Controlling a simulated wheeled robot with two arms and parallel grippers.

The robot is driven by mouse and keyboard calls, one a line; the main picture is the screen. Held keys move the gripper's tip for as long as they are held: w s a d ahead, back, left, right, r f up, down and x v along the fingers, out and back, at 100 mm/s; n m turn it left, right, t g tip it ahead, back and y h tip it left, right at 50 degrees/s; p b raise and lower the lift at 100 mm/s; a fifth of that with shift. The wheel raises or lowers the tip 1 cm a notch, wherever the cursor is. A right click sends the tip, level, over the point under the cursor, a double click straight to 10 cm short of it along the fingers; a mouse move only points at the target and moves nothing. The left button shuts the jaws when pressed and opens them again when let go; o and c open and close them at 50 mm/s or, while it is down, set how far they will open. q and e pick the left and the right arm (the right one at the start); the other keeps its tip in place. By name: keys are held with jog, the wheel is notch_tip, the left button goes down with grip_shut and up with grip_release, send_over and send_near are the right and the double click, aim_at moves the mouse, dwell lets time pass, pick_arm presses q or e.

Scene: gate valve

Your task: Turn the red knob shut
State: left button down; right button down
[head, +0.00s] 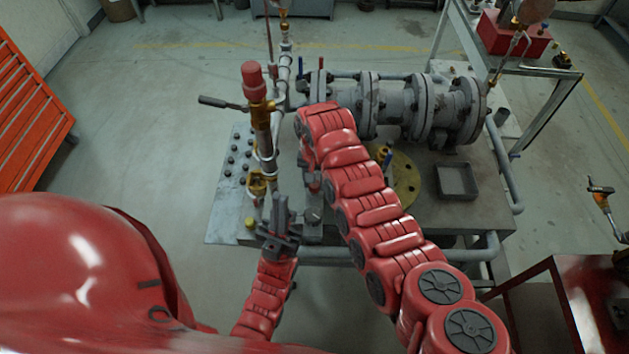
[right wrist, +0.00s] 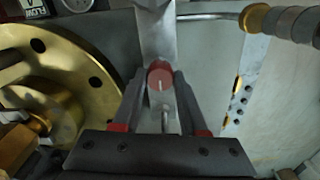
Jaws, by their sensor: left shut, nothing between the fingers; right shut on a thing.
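The red knob (right wrist: 160,75) shows in the right wrist view as a small round red end with a pale stem or slot. My right gripper (right wrist: 161,88) is shut on it, one grey finger on each side. In the head view my right arm covers the knob and most of that gripper. My left gripper (head: 280,208) is shut and empty, pointing up in front of the bench beside the upright brass-and-grey pipe.
The bench carries a large grey flanged pipe (head: 395,105), a brass flange (head: 407,185) and a square tray (head: 457,182). A red-topped upright pipe (head: 253,80) stands left of my right arm. Open floor lies left of the bench.

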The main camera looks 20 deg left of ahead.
jog(key=shift+c, duration=2.2)
grip_release()
jog(key=shift+w+r, duration=0.1)
jog(key=shift+r, duration=0.4)
notch_tip(320, 180, up, 5)
jog(key=shift+f+b, duration=0.1)
jog(key=shift+b, duration=1.05)
notch_tip(320, 180, up, 12)
jog(key=p, duration=0.1)
jog(key=shift+f, duration=0.2)
